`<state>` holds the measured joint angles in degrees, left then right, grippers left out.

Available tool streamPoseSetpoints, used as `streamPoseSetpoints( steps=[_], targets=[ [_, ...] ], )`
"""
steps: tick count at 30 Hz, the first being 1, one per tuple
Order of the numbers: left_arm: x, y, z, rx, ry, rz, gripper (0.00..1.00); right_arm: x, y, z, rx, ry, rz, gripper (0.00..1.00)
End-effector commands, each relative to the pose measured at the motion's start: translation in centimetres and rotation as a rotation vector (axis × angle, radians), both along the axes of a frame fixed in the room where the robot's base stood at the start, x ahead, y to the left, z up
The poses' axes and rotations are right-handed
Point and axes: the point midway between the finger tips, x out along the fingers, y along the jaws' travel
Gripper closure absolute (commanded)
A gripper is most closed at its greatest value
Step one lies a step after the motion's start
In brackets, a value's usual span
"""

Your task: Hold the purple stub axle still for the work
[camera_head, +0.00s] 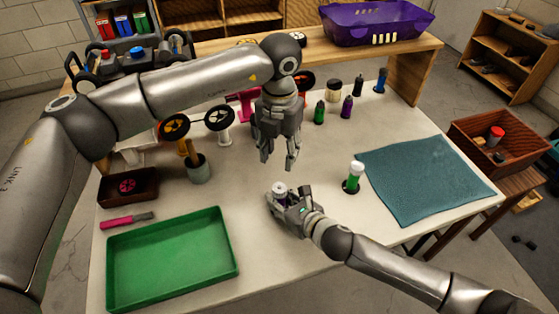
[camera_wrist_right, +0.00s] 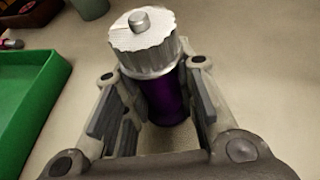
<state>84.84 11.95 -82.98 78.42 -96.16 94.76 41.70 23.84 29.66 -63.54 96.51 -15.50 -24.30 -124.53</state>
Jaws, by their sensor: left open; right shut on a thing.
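The purple stub axle (camera_wrist_right: 166,98) stands upright between the fingers of my right gripper (camera_wrist_right: 158,100) in the right wrist view. It has a dark purple body and a wide silver knurled top with a small stub. In the head view my right gripper (camera_head: 283,200) is shut on it low over the middle of the table, and the axle's pale top (camera_head: 280,188) shows. My left gripper (camera_head: 279,160) is open and empty, fingers pointing down, above and slightly behind the axle. The axle's lower end is hidden, so I cannot tell whether it touches the table.
A green tray (camera_head: 229,268) lies at the front left and a teal mat (camera_head: 425,180) at the right. A green-and-white bottle (camera_head: 353,178) stands right of my grippers. Small bottles, a grey cup (camera_head: 198,170) and wheeled parts stand farther back.

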Motion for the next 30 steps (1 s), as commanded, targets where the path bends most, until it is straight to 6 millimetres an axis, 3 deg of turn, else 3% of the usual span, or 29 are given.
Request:
streamPoseSetpoints(
  steps=[11, 12, 18, 30],
  targets=[
    [-0.01, -0.02, 0.17, 0.0, 0.0, -0.001, 0.58, 0.0, 0.0, 0.0, 0.0, 0.0, 0.0, 0.99],
    [-0.01, -0.02, 0.17, 0.0, 0.0, -0.001, 0.58, 0.0, 0.0, 0.0, 0.0, 0.0, 0.0, 0.71],
    [-0.01, -0.02, 0.15, 0.0, 0.0, -0.001, 0.58, 0.01, -0.01, 0.01, 0.0, 0.0, 0.0, 0.49],
    [0.0, -0.01, 0.14, 0.0, 0.0, 0.0, 0.58, -0.38, -0.39, 0.16, -0.002, 0.0, -0.001, 0.49]
  ],
)
